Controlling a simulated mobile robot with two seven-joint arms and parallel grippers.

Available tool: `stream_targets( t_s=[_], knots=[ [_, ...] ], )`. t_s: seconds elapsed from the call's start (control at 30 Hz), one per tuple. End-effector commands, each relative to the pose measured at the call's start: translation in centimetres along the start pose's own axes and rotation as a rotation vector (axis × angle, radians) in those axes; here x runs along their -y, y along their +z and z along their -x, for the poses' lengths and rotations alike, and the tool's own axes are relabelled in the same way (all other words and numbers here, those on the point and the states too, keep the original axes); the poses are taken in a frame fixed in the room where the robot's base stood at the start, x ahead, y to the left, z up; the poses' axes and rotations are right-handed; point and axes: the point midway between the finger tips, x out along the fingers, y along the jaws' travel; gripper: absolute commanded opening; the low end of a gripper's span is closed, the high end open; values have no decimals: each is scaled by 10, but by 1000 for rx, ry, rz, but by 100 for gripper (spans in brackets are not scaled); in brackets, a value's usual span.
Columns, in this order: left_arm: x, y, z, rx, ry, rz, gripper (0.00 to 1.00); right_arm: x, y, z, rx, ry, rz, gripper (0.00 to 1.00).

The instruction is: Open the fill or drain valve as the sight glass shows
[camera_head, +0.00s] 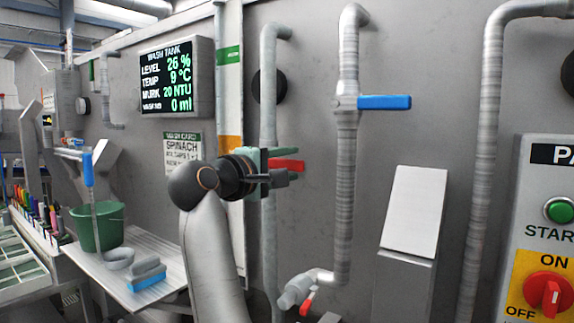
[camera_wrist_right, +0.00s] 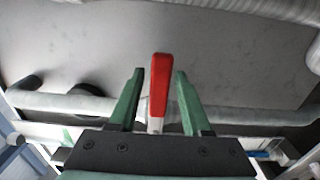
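A valve with a red handle (camera_head: 289,165) sits on the left pipe, its handle pointing right. In the right wrist view the red handle (camera_wrist_right: 160,85) stands between the green fingers of my right gripper (camera_wrist_right: 158,75), with a gap on each side. In the head view my right gripper (camera_head: 284,164) is at this handle, hiding the valve body. A valve with a blue handle (camera_head: 385,102) is on the middle pipe, its handle also pointing right, across the pipe. I cannot make out a sight glass. The wash tank display (camera_head: 177,77) reads level 26 %. My left gripper is out of view.
A small red-handled tap (camera_head: 308,301) ends the middle pipe low down. A blank sloped panel (camera_head: 414,212) and a control panel (camera_head: 548,230) stand at right. A green bucket (camera_head: 98,227) and a blue brush (camera_head: 147,276) are on a shelf at left.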

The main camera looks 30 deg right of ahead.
Motion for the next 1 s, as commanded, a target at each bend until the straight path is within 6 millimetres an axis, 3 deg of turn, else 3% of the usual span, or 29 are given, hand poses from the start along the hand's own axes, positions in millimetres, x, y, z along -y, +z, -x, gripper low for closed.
stream_targets(
  t_s=[0.07,0.4,1.0],
  knots=[
    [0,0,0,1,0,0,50,0,0,0,0,0,0,38],
    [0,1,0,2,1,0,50,0,0,0,0,0,0,0],
    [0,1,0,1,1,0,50,0,0,1,0,0,0,0]
  ],
)
